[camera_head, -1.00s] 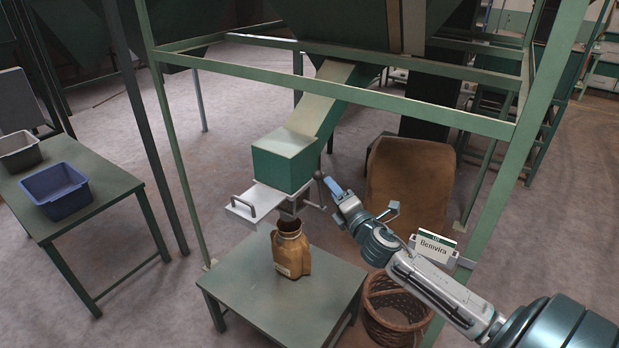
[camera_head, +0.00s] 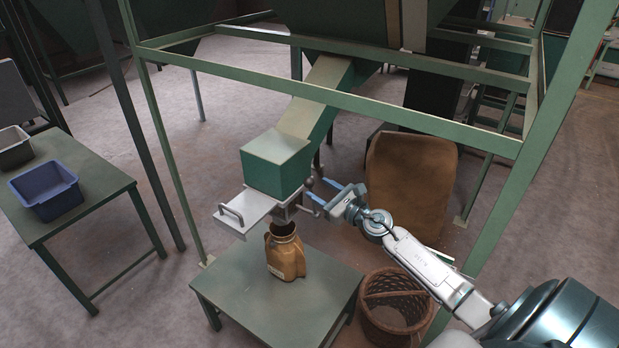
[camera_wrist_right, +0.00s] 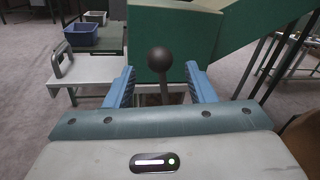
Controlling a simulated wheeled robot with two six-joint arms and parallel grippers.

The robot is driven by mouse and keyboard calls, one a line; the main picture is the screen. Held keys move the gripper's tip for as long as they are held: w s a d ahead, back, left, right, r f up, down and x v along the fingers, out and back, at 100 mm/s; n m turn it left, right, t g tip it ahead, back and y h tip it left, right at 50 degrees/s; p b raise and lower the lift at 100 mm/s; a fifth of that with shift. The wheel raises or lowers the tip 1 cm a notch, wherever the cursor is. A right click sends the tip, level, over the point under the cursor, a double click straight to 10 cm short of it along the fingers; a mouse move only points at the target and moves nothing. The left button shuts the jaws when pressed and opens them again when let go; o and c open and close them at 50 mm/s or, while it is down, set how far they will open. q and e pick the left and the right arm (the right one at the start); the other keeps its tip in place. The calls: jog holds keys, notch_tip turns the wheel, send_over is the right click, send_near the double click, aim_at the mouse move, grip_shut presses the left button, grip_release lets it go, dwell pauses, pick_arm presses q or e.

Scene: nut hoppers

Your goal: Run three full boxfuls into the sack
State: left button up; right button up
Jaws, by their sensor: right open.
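The green box (camera_head: 277,163) sits at the foot of the sloping chute (camera_head: 316,98). A pale slide plate with a handle (camera_head: 232,215) sticks out at its left. A lever with a dark ball knob (camera_wrist_right: 160,59) stands at the box's right side. My right gripper (camera_head: 322,192) is open beside the lever; in the right wrist view the knob and its stem show between its two blue fingers (camera_wrist_right: 160,72), not clasped. The brown sack (camera_head: 286,255) stands upright and open-mouthed beneath the box's outlet. Its contents are hidden. My left gripper is out of view.
The sack stands on a low green table (camera_head: 240,285). A wicker basket (camera_head: 392,318) is on the floor at its right, and a brown padded panel (camera_head: 410,185) is behind. A side table at left holds a blue bin (camera_head: 46,190) and a grey bin. Green frame posts surround the hopper.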

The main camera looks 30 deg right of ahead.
aim_at(309, 181)
jog(key=shift+w+a+p, duration=0.2)
jog(key=shift+w+a, duration=0.05)
jog(key=shift+w, duration=1)
jog(key=shift+w+a+p, duration=0.15)
jog(key=shift+w+a, duration=0.1)
jog(key=shift+w, duration=1)
jog(key=shift+c, duration=0.4)
grip_shut()
